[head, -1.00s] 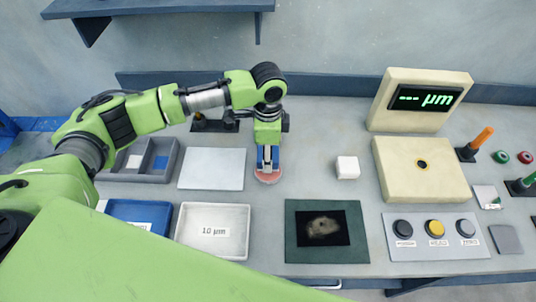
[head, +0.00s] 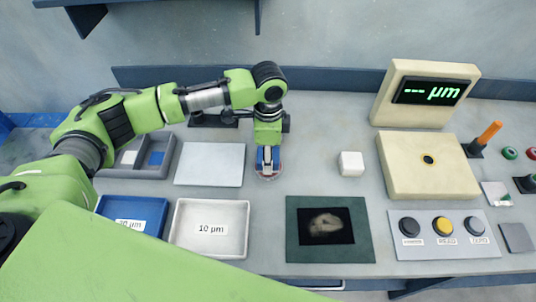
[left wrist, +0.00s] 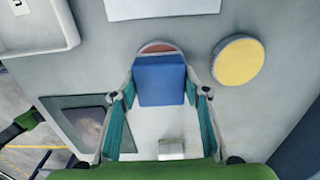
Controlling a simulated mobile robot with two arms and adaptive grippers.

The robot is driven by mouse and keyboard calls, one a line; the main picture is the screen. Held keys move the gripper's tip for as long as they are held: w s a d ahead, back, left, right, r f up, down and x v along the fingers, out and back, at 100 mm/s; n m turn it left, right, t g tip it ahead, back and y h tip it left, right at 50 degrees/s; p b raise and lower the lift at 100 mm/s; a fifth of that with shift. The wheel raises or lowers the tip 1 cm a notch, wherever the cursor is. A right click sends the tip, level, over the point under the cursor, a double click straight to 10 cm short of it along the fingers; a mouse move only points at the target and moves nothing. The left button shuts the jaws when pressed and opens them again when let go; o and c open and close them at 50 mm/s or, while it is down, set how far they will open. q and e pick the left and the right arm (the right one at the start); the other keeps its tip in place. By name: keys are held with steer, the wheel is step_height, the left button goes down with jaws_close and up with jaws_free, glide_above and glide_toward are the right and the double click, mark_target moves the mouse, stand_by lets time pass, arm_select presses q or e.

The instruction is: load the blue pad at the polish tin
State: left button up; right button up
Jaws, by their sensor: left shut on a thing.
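My left gripper (head: 267,163) points down and is shut on the blue pad, a blue block (left wrist: 160,80) that fills the space between its teal fingers in the left wrist view. A round reddish disc (head: 268,177), which looks like a tin's contents, is right below the pad. It also shows as a red-brown edge (left wrist: 158,47) past the pad in the left wrist view. I cannot tell whether the pad touches it. A round yellow disc (left wrist: 238,61) lies beside it, hidden by my arm in the head view. My right gripper is out of view.
A white plate (head: 210,164) lies left of the gripper, with a 10 µm tray (head: 210,252) and a blue tray (head: 133,202) nearer. A white block (head: 350,164), a green-framed dark mat (head: 365,240), a cream gauge (head: 425,165) and a button panel (head: 440,254) are to the right.

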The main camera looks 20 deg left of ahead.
arm_select(q)
steer(key=shift+f, duration=0.35)
stand_by(0.3)
steer(key=shift+f, duration=0.15)
stand_by(1.4)
steer(key=shift+s+f+p, duration=0.1)
steer(key=shift+p, duration=0.3)
stand_by(0.4)
stand_by(0.5)
step_height(320, 180, up, 7)
steer(key=p, duration=0.8)
stand_by(0.5)
